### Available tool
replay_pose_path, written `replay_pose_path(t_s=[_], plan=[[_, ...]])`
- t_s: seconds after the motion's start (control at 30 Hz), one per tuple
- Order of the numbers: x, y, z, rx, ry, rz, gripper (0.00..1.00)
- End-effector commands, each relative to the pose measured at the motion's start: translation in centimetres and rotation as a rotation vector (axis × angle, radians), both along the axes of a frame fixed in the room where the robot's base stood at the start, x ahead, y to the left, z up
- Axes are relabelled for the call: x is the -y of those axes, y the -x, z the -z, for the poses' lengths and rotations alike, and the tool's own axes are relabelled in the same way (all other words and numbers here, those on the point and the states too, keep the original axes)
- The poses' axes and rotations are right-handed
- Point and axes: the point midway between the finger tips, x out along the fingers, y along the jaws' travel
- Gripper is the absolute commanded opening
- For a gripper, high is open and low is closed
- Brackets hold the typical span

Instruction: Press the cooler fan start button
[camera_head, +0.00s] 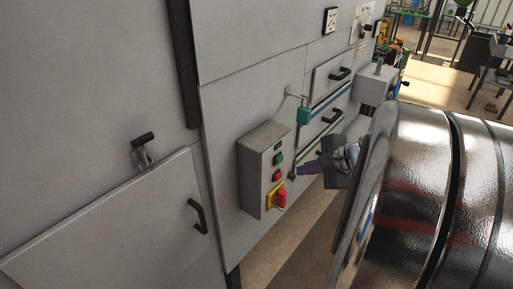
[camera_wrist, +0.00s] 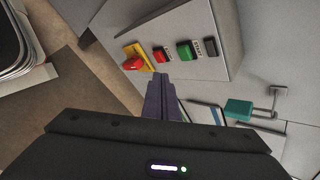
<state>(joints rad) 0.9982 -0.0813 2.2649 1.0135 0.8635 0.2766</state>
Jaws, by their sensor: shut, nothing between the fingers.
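A grey control box (camera_head: 250,170) is mounted on the pale machine wall. In the head view its front carries a green button (camera_head: 278,158), a red button (camera_head: 276,176) below it, and a red knob on a yellow plate (camera_head: 280,199) lowest. The wrist view also shows the green button (camera_wrist: 184,51), red button (camera_wrist: 161,55) and red knob (camera_wrist: 133,62); labels beside the buttons are too small to read surely. My gripper (camera_head: 295,175), with purple fingers, is shut and empty in front of the box. In the wrist view its fingertips (camera_wrist: 160,77) appear nearest the red button; contact cannot be told.
A teal block on a bracket (camera_head: 303,115) sticks out of the wall right of the box. A cabinet door handle (camera_head: 197,216) projects at lower left. A large shiny cylinder (camera_head: 425,190) fills the right. Brown floor (camera_head: 300,240) shows below the box.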

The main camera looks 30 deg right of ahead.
Motion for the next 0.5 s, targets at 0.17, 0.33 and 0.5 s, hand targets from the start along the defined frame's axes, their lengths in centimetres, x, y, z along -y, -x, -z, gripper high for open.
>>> replay_pose_path(t_s=[0.17,0.33,0.5], plan=[[-0.7,-1.8,0.1,0.000,-0.001,-0.004,0.00],[-1.1,-3.0,0.1,-0.001,-0.001,-0.003,0.00],[-1.3,-3.5,0.0,0.000,-0.001,-0.002,0.00]])
